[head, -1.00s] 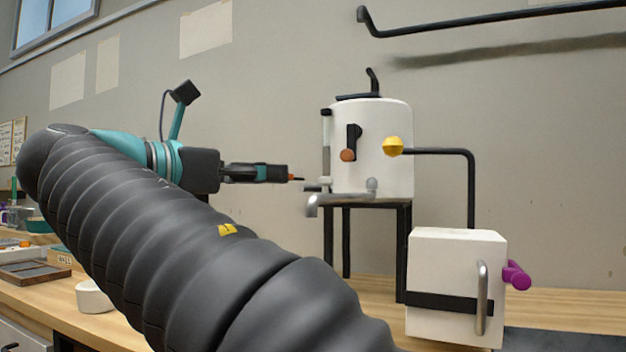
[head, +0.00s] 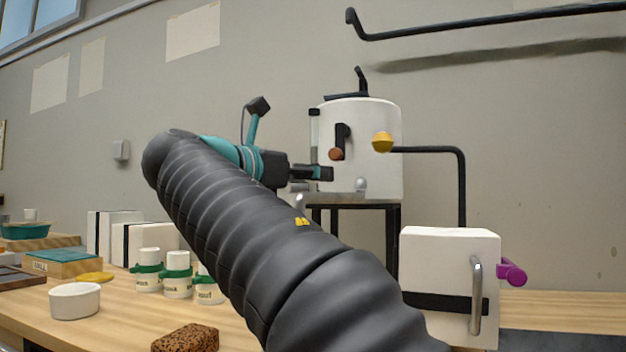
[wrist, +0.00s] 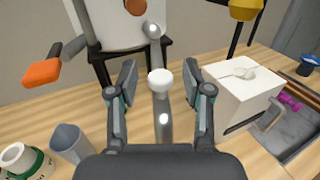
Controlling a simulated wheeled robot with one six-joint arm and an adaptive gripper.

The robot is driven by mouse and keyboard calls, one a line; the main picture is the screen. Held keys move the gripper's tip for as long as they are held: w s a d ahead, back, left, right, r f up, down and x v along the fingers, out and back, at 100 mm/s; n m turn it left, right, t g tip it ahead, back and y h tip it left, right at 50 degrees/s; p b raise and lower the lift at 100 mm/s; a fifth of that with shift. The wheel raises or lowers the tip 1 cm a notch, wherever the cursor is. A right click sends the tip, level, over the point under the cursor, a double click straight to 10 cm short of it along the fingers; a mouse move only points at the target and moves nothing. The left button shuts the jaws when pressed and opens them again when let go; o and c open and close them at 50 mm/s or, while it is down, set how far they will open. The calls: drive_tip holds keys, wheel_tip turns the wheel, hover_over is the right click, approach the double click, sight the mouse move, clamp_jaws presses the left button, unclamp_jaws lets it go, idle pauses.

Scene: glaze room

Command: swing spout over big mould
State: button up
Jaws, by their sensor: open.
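A white tank (head: 372,125) stands on a black stand, its grey metal spout (wrist: 162,125) reaching toward me with a white round knob (wrist: 160,82) on it. In the head view the spout is mostly hidden behind my arm; its bent end shows (head: 299,204). My gripper (wrist: 160,80) is open, one finger on each side of the spout and knob, not visibly closed on them. It also shows in front of the tank in the head view (head: 328,173). A white block-shaped mould (head: 450,265) with a black strap stands right of the spout; its hollowed top shows in the wrist view (wrist: 235,75).
A black bent pipe with a yellow knob (head: 382,141) rises behind the mould. White strapped blocks (head: 150,240), green-banded jars (head: 178,270), a white bowl (head: 75,300) and a brown sponge (head: 187,338) stand on the bench at left. An orange lever (wrist: 42,73) juts out left of the tank.

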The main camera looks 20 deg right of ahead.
drive_tip(key=shift+w+d, duration=0.25)
drive_tip(key=shift+d, duration=0.2)
clamp_jaws()
